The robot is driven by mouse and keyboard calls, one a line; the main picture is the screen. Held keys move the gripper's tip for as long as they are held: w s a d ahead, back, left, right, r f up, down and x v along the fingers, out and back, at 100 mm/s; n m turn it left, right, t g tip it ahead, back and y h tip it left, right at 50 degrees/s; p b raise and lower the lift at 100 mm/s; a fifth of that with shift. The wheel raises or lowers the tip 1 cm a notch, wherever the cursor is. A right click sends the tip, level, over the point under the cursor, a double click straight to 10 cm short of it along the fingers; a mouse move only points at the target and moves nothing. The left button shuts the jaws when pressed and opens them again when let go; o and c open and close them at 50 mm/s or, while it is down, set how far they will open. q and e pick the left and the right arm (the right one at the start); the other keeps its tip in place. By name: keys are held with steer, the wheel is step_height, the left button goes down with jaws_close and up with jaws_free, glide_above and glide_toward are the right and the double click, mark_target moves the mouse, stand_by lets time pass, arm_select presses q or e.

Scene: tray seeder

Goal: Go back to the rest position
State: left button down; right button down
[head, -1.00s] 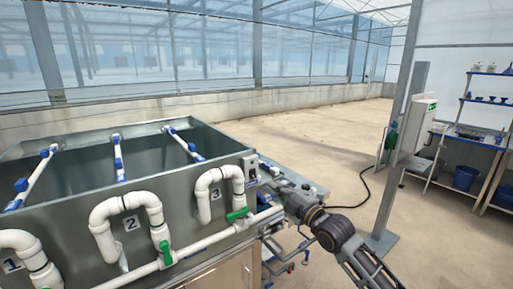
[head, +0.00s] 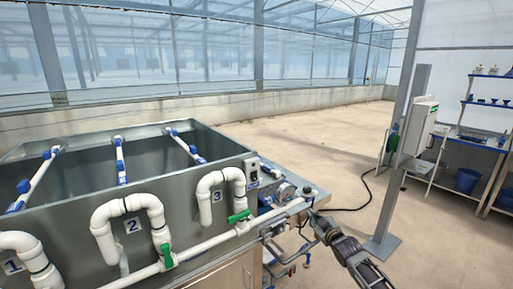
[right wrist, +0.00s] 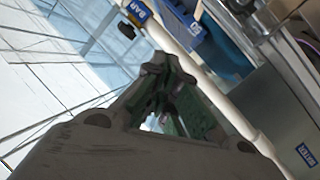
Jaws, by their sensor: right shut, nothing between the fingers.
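My right gripper (head: 311,213) is shut and empty. It is just right of the grey tank, by the end of the white pipe, and my arm runs from it to the lower right. In the right wrist view its closed fingers (right wrist: 160,88) are in front of a white pipe (right wrist: 205,88). I cannot tell whether they touch it. My left gripper is not in view.
The grey tank (head: 232,150) fills the left, with numbered white pipes and green valve handles (head: 239,217) along its front. A metal post (head: 400,150) stands at right.

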steer(key=s+d+f+m+g+h, duration=0.1)
steer(key=s+d+f+g, duration=0.2)
steer(key=f, duration=0.8)
steer(key=s+d+f+m+h, duration=0.2)
steer(key=s+d+f, duration=0.25)
steer(key=f, duration=0.55)
steer(key=s+d+f+m+g+h, duration=0.15)
steer(key=d+f, duration=0.25)
steer(key=f, duration=0.7)
steer(key=s+d+f+g, duration=0.1)
steer(key=s+f+g, duration=0.2)
steer(key=s+f, duration=0.8)
steer(key=s+a+f+g, duration=0.1)
steer(key=s+f+g, duration=0.1)
steer(key=s+f, duration=0.75)
steer(key=s+a+f+g, duration=0.15)
steer(key=s+f, duration=0.45)
steer(key=s, duration=0.6)
steer(key=s+a+f+m+g, duration=0.1)
steer(key=s+a+f+g, duration=0.1)
steer(key=s, duration=1.3)
steer(key=s+a+f+g, duration=0.1)
steer(key=s+a+f, duration=0.3)
steer(key=s, duration=1)
steer(key=shift+s+a+m+g, duration=0.35)
steer(key=shift+a+g, duration=0.05)
steer(key=shift+a, duration=0.05)
steer(key=shift+y, duration=0.25)
